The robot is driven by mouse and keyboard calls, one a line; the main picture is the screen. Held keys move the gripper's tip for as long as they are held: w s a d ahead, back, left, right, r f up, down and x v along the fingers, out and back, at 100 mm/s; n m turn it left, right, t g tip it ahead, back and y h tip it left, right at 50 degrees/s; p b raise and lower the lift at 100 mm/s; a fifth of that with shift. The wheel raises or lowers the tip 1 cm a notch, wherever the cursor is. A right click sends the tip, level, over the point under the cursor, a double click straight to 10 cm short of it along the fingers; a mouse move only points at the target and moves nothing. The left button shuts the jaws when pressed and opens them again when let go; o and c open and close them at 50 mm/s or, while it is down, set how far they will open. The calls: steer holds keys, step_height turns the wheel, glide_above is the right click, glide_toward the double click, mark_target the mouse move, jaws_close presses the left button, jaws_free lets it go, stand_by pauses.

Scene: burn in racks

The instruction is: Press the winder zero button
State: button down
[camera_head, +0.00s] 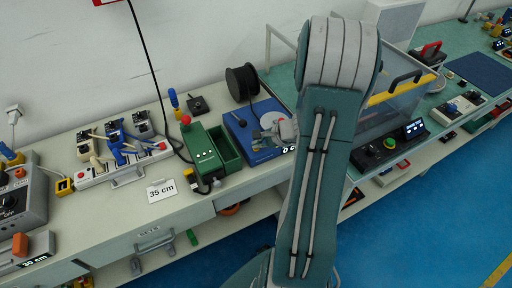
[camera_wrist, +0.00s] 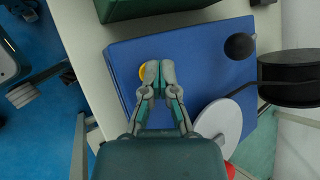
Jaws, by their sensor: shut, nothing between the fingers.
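The winder is a blue box (camera_head: 240,137) on the bench with a black spool (camera_head: 242,82) behind it and a white disc (camera_head: 272,119) on it. Its small display (camera_head: 290,149) is partly hidden by my arm and shows a 0. In the wrist view the blue top (camera_wrist: 200,52) fills the middle, and a yellow round button (camera_wrist: 143,71) shows partly behind my gripper's fingertips (camera_wrist: 158,66). The fingers are shut and empty, over the button's right side. I cannot tell whether they touch it. My gripper also shows in the head view (camera_head: 284,131).
A black ball knob (camera_wrist: 240,46) and the white disc (camera_wrist: 221,121) stand right of my gripper. A green box (camera_head: 204,151) with a red button is left of the winder. A clear-lidded case (camera_head: 393,105) stands right of my arm.

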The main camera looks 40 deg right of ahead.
steer(key=shift+r, duration=0.8)
steer(key=shift+r, duration=2.55)
